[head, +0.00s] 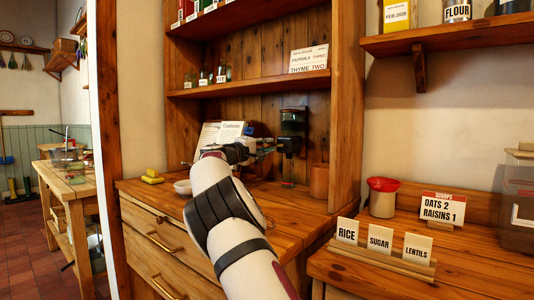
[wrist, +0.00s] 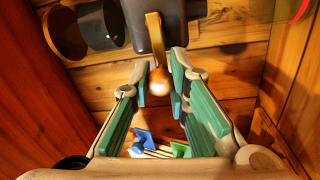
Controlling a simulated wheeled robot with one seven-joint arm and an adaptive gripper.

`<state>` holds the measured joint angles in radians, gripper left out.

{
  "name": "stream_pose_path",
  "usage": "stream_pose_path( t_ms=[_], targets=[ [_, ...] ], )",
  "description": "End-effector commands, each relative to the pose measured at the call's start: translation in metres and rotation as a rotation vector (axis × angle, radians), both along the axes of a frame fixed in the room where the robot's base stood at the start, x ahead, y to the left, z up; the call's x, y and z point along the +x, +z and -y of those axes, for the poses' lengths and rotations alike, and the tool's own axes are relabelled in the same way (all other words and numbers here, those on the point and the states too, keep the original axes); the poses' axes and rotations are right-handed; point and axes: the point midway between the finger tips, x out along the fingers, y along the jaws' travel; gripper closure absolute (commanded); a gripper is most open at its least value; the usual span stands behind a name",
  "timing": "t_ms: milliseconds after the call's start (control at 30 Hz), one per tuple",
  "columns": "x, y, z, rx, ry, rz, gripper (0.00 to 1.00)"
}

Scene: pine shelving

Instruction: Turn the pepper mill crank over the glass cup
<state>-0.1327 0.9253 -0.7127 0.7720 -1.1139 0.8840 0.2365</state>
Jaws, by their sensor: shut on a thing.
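In the head view my gripper (head: 264,146) is just left of the mill and small. I cannot make out the glass cup for certain in either view.
A terracotta pot (head: 319,181) stands right of the mill, near the hutch's side wall. Blue (wrist: 143,138) and green (wrist: 180,148) pieces lie below my fingers.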

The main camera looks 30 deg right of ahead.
Motion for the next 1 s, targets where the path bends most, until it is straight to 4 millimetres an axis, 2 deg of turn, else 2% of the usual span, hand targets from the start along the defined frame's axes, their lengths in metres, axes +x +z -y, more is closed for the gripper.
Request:
stream_pose_path(
  t_ms=[600,1000],
  targets=[
    [-0.008,0.024,0.003,0.198,-0.004,0.549,1.00],
    [-0.017,0.033,0.006,0.302,-0.006,0.835,1.00]
  ],
)
